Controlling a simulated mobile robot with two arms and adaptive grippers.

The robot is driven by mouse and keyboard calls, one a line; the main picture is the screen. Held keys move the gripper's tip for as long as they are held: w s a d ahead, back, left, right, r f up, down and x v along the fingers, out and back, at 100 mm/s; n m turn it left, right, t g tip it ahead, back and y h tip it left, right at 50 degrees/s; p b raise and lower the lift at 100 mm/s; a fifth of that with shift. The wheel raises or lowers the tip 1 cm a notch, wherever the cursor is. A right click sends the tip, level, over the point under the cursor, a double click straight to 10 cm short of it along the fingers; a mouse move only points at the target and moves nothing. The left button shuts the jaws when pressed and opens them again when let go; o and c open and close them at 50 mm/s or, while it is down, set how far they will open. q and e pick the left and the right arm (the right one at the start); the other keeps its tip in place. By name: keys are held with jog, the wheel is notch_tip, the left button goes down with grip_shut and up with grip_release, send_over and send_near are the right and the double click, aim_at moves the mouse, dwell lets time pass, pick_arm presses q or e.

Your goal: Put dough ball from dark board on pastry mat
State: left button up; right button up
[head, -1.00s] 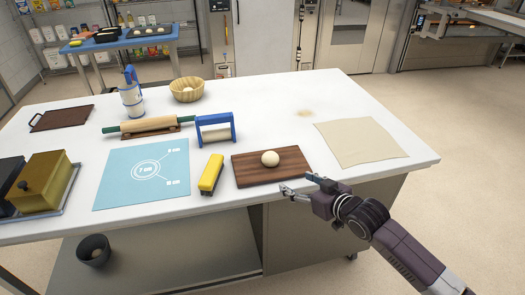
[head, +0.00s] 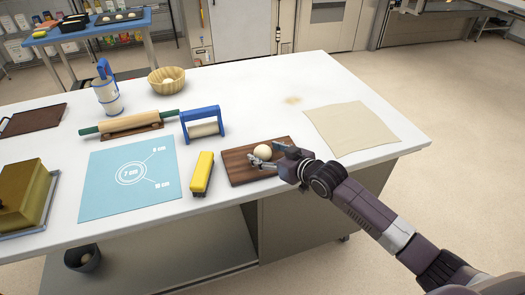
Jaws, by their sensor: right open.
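A pale round dough ball (head: 263,152) sits on the dark wooden board (head: 238,170) near the table's front edge. My right gripper (head: 268,154) reaches in from the right, low over the board. Its fingers are open, one on the near side of the ball and one to the right of it. I cannot tell whether they touch it. The blue pastry mat (head: 110,197) with white printed circle and marks lies flat to the left and carries nothing. My left gripper is out of view.
A yellow-topped brush (head: 203,172) lies between mat and board. A blue-handled roller (head: 202,126) and a rolling pin (head: 130,122) are behind. A beige cloth (head: 352,128) lies to the right. A golden box (head: 22,196) stands left of the mat.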

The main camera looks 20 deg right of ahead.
jog(key=shift+x, duration=0.95)
jog(key=shift+c, duration=0.5)
jog(key=c, duration=1.2)
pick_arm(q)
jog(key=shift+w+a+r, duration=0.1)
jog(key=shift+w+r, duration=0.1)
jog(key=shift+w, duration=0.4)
pick_arm(e)
jog(key=shift+c, duration=0.6)
jog(key=shift+r, duration=0.1)
